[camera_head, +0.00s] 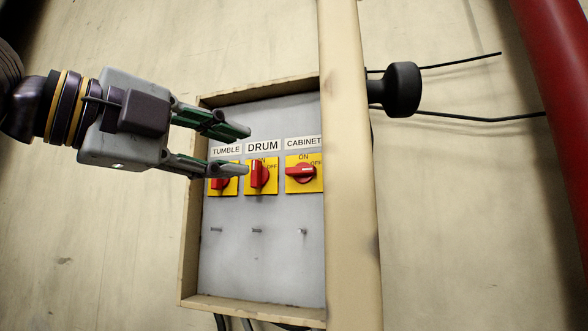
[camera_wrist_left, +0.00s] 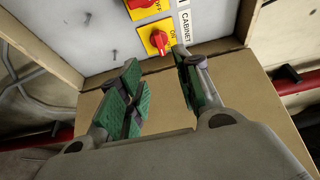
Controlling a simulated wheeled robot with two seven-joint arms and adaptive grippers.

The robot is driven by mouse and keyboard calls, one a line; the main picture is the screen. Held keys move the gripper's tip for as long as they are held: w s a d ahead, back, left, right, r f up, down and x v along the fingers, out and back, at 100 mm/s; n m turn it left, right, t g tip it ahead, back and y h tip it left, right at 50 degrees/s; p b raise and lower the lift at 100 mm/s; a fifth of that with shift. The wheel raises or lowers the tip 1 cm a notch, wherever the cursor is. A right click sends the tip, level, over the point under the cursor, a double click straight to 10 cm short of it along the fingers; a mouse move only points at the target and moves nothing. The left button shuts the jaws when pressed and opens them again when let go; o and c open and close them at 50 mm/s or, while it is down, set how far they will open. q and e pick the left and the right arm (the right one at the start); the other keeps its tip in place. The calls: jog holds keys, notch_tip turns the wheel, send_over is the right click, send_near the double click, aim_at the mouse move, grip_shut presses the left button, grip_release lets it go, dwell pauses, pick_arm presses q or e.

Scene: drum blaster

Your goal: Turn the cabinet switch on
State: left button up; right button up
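The cabinet switch (camera_head: 301,174) is a red rotary knob on a yellow plate under the CABINET label, at the right of the panel. Its red handle lies sideways in the head view, away from the ON mark above it. It also shows in the left wrist view (camera_wrist_left: 159,39), just beyond the fingertips. My left gripper (camera_head: 248,150) is open and empty, with green-padded fingers; in the head view it overlaps the TUMBLE switch (camera_head: 219,183) and nears the DRUM switch (camera_head: 259,175). In the wrist view the fingers (camera_wrist_left: 157,58) point toward the cabinet switch, apart from it. My right gripper is not in view.
The switches sit in a shallow box with a raised wooden frame (camera_head: 189,240). Its open door (camera_head: 350,220) stands at the right edge, with a black knob (camera_head: 401,89). Small bolts stick out below the switches. A red pipe (camera_head: 560,100) runs at far right.

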aim_at(297, 170)
pick_arm(q)
jog(key=shift+w, duration=0.1)
jog(key=p+x, duration=0.4)
jog(key=x, duration=0.9)
jog(key=shift+w+d, duration=0.25)
jog(key=shift+d, duration=0.05)
grip_shut()
